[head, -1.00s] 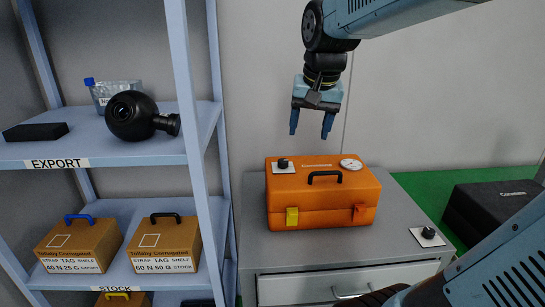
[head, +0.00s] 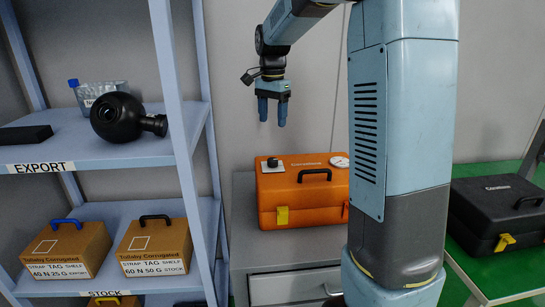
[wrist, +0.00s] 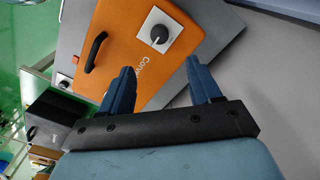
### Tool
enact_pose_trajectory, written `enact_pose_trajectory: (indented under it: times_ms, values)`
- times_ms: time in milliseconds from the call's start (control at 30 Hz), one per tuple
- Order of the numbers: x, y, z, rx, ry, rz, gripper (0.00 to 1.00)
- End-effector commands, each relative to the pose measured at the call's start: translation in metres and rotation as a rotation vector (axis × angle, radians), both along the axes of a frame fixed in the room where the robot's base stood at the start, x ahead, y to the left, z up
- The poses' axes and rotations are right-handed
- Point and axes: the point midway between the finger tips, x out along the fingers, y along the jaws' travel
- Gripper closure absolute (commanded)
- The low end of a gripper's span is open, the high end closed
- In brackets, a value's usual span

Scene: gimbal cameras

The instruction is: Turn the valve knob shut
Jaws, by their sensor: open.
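The orange case (head: 303,190) stands on a grey cabinet (head: 272,246). A black valve knob (head: 272,163) on a pale square plate sits on its top, at the left end. In the wrist view the knob (wrist: 159,34) lies on its white plate, beyond the fingertips. My gripper (head: 272,122) points down above the knob end of the case, apart from it. Its two blue fingers are spread and empty; they also show in the wrist view (wrist: 160,72). My arm hides the right end of the case and part of the cabinet.
A black carry handle (head: 314,174) and a white round gauge (head: 340,161) are also on the case top. A blue shelf rack (head: 165,75) with boxes stands close on the left. A black case (head: 497,210) rests on the green surface at right.

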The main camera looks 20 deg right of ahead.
Motion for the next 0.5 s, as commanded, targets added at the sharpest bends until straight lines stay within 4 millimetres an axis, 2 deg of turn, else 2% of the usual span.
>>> enact_pose_trajectory:
  times_ms: [167,500]
  values:
    - [-0.001,0.000,-0.019,0.001,0.003,0.000,0.37]
    - [-0.001,0.000,-0.078,0.000,0.004,0.001,0.37]
